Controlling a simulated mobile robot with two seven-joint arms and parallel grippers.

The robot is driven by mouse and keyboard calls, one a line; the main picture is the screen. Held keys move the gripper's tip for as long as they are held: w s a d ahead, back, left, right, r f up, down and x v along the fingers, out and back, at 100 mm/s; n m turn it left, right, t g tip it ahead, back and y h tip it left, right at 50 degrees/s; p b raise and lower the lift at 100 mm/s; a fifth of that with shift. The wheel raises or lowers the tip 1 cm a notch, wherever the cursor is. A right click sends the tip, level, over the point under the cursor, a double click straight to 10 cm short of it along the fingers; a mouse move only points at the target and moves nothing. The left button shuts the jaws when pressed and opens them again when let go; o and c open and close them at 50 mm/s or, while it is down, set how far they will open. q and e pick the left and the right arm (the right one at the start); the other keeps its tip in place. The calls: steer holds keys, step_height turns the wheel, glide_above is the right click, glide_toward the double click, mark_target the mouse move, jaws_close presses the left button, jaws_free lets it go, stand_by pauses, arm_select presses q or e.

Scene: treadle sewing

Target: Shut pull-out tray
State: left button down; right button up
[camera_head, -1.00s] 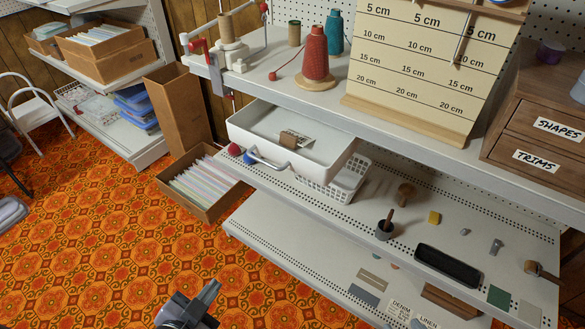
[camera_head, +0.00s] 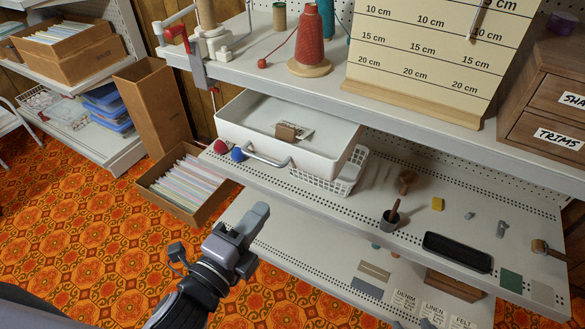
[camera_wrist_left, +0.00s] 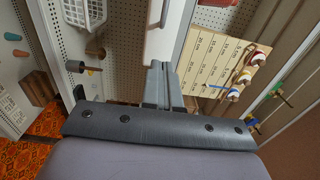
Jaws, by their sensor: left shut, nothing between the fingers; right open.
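The white pull-out tray (camera_head: 330,158) sits under the upper shelf and sticks out toward me, open at the top, with a small brown item and a paper inside. Its grey bar handle (camera_head: 266,161) is on the front wall. My left gripper (camera_head: 254,217) is shut and empty, in front of and below the handle, apart from the tray in the head view. The shut fingers also show in the left wrist view (camera_wrist_left: 162,85). My right gripper is not in view.
A red and a blue ball (camera_head: 238,154) lie beside the tray's front. A white basket (camera_head: 318,179) stands right of and below the tray. A mortar-like cup (camera_head: 390,219) and a black tray (camera_head: 457,252) lie further right. A box of files (camera_head: 184,183) stands on the floor at left.

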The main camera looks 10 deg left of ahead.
mark_target(299, 161)
arm_select(q)
steer(key=p+x, duration=0.1)
steer(key=x, duration=1.1)
steer(key=shift+w+d, duration=0.1)
steer(key=shift+w, duration=0.1)
arm_select(e)
steer(key=shift+r, duration=0.5)
arm_select(q)
steer(key=shift+w, duration=0.15)
